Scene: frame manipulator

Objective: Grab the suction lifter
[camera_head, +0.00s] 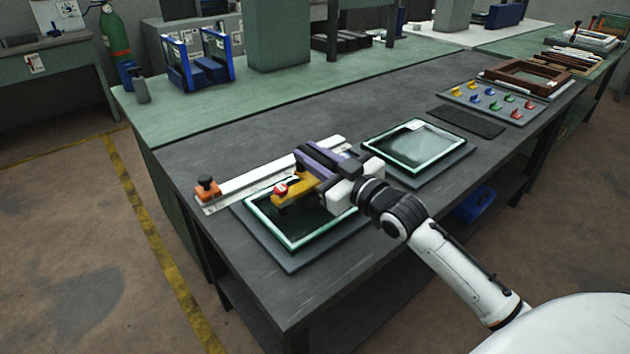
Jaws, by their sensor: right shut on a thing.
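The suction lifter (296,192), a yellow-orange bar with a red-and-white knob near its left end, is over the left green-edged glass frame (262,219). My right gripper (314,166), with purple and dark fingers, reaches in from the right and is shut on the lifter. The gripper and wrist hide the lifter's right part. I cannot tell whether the lifter touches the glass. My left gripper is not in view.
A metal rail (240,184) with an orange-and-black knob lies along the far side of the frame. A second glass frame (377,150) lies to the right on a grey mat. A tray of coloured pieces (468,89) and brown wooden frames (545,69) are farther right.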

